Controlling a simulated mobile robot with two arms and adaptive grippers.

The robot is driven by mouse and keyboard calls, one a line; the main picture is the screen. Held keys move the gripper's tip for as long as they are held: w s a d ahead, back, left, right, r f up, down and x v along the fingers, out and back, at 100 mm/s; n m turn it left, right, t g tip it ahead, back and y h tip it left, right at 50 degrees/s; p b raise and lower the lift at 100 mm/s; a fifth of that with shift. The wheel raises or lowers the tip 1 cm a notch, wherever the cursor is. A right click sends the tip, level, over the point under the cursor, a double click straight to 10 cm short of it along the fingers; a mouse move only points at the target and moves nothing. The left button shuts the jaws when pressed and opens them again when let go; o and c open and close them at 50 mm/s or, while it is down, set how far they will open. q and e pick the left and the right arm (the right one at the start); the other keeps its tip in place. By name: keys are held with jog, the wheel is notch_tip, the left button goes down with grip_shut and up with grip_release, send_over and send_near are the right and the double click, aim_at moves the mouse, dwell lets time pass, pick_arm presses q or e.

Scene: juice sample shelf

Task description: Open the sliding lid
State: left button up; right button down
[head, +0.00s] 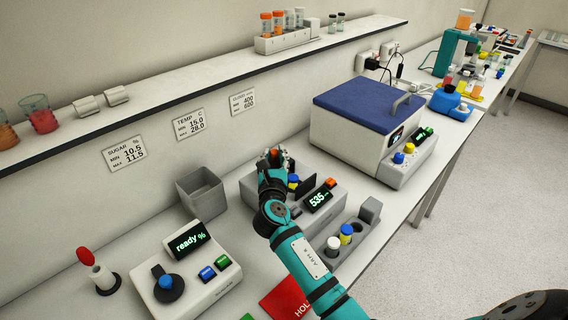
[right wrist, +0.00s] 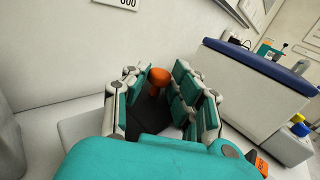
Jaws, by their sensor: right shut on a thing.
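The grey meter (head: 294,219) with the display reading 535 stands mid-bench. A dark flat plate (head: 319,189) stands up on its top; I cannot tell for certain whether it is part of the sliding lid. My right gripper (head: 273,158) reaches over the back left of this meter. In the right wrist view its fingers (right wrist: 158,92) are closed in around an orange-topped piece (right wrist: 159,76) above a dark surface (right wrist: 172,128). I cannot tell whether this piece is the lid's knob or a vial cap. The gripper hides much of the meter's top. My left gripper is out of view.
A blue-lidded white box (head: 335,137) stands close right of the meter. A grey open bin (head: 201,193) is to its left. A grey holder with capped vials (head: 336,251) sits in front. A white device reading "ready %" (head: 192,272) is front left.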

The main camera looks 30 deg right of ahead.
jog(key=shift+s, duration=0.1)
jog(key=c, duration=1.1)
grip_release()
jog(key=shift+s+a, duration=0.2)
jog(key=shift+s, duration=0.3)
jog(key=v, duration=1.1)
